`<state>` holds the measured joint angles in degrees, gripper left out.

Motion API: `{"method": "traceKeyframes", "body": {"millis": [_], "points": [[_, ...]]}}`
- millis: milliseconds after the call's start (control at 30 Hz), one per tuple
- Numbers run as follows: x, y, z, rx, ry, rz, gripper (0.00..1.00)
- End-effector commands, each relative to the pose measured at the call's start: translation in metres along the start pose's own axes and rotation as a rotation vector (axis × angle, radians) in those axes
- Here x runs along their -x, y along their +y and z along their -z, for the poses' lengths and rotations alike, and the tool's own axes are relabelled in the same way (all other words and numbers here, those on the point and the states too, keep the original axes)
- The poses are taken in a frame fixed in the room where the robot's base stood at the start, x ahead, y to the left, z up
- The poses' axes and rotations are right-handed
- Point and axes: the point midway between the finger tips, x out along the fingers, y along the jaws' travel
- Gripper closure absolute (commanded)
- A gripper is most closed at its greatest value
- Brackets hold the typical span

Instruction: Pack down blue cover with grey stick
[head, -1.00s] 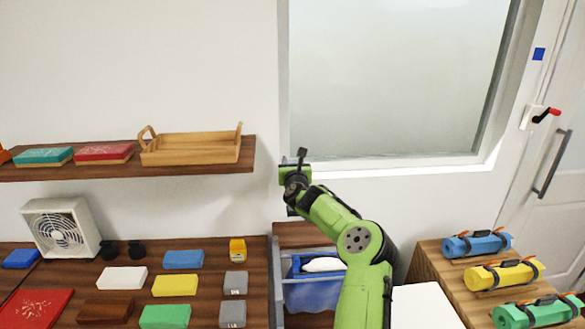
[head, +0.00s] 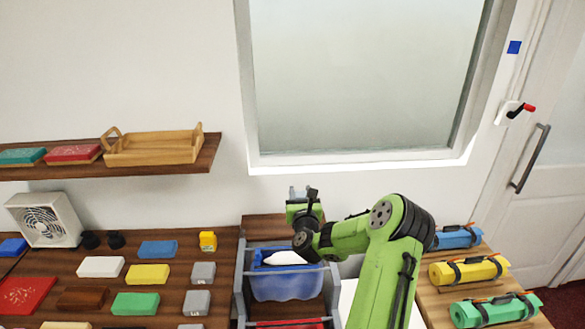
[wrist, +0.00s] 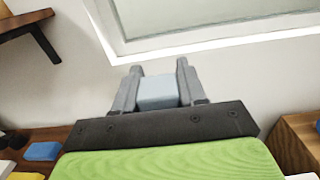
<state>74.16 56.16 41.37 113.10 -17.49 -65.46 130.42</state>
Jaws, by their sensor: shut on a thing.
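My gripper (head: 299,194), in the wrist view (wrist: 157,92), is shut on a light grey-blue block (wrist: 157,93). Only its blunt end shows, so I cannot tell its length. The gripper is in front of the wall below the window, above and beyond the blue bin (head: 288,288), touching nothing else. Blue material (head: 262,257) with a white thing (head: 285,258) lies in the bin's top. A strapped blue roll (head: 456,237) lies on the right wooden stand, partly behind my arm. I cannot tell which of these is the blue cover.
Yellow (head: 468,270) and green (head: 494,310) rolls share the stand. The left counter holds coloured blocks, two grey blocks (head: 203,272) (head: 196,302) and a fan (head: 43,219). A shelf above carries a wooden tray (head: 155,147). The bin sits in a grey frame (head: 240,285).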

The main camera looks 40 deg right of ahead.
Motion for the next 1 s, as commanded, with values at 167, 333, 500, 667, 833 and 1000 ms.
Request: {"method": "traceKeyframes", "body": {"millis": [167, 333, 500, 667, 833, 1000], "points": [[0.011, -0.003, 0.005, -0.002, -0.002, 0.013, 0.84], [0.011, -0.004, 0.019, -0.001, -0.002, 0.014, 0.84], [0.011, -0.004, 0.038, 0.000, -0.003, 0.014, 0.84], [0.011, -0.003, 0.047, 0.000, -0.002, 0.013, 0.84], [0.011, -0.003, 0.044, 0.000, -0.002, 0.013, 0.84], [0.011, -0.003, 0.043, 0.000, -0.002, 0.013, 0.84]]}}
